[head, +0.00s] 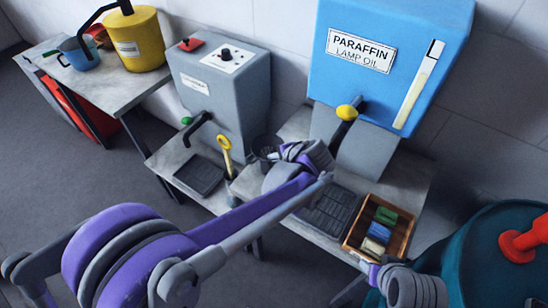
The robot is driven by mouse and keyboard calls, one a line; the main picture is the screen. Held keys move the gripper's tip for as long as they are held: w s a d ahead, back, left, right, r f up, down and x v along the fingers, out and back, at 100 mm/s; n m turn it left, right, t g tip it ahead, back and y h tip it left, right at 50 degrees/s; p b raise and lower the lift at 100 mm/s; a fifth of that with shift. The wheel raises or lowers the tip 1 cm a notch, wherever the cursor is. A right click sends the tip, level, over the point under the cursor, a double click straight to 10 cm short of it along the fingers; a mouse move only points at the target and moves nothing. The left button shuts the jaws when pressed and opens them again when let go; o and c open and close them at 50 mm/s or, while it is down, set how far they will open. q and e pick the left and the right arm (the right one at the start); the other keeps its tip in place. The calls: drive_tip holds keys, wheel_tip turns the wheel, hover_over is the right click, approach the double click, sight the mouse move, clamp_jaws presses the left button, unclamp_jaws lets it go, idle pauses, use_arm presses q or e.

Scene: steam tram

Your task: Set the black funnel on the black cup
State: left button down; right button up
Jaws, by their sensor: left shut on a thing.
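My left arm reaches in from the left, and its wrist hides most of my left gripper (272,158), above the worktop between the grey machine and the blue tank. A dark, open-topped thing (264,147) shows at the gripper's tip; it looks like the black funnel, shut in the gripper, but its lower part is hidden. I cannot make out the black cup as a separate thing; the wrist and forearm cover that area.
A grey machine (212,85) with a black spout stands left, beside a yellow-handled tool (226,152). The blue paraffin tank (385,60) has a yellow-knobbed tap. A dark drip grid (330,212) and wooden crate (349,240) with coloured blocks are right. A teal drum (490,262) stands lower right.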

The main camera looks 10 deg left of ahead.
use_arm(q)
drive_tip(key=shift+f, duration=0.3)
drive_tip(key=c, duration=0.9)
unclamp_jaws()
drive_tip(key=shift+s, duration=0.15)
drive_tip(key=shift+c, duration=0.2)
drive_tip(key=shift+d+r, duration=0.1)
drive_tip(key=shift+w+a+r+p+v, duration=0.15)
drive_tip(key=shift+p+v, duration=0.5)
drive_tip(key=shift+v, duration=0.75)
drive_tip(key=shift+w+a+r+p+v, duration=0.15)
drive_tip(key=shift+p+v, duration=0.45)
drive_tip(key=shift+v, duration=0.75)
drive_tip(key=shift+d, duration=0.1)
drive_tip(key=shift+s, duration=0.1)
